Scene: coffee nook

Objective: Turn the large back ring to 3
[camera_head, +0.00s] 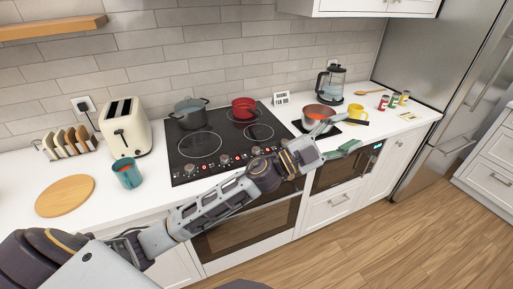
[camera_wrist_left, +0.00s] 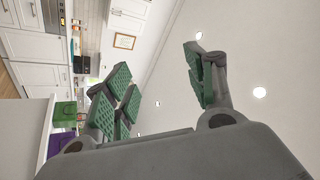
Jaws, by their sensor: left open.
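The black cooktop (camera_head: 227,170) is set in the white counter, with a row of knobs (camera_head: 224,160) along its front edge. Red marks show beside them, too small to read. A dark grey pot (camera_head: 190,113) stands at its back left and a red pot (camera_head: 243,107) at its back right, both covering what is beneath. Two bare rings (camera_head: 200,144) show nearer the front. My left gripper (camera_head: 336,138) is open and empty, right of the cooktop by the counter's front edge. Its green-padded fingers also show apart in the left wrist view (camera_wrist_left: 165,85). My right gripper is out of view.
A red-lined saucepan (camera_head: 319,112) is close behind my left gripper in the picture. A kettle (camera_head: 330,87), yellow mug (camera_head: 355,111) and several small jars (camera_head: 394,100) stand right. A toaster (camera_head: 125,127), teal mug (camera_head: 128,173) and round board (camera_head: 65,195) are left.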

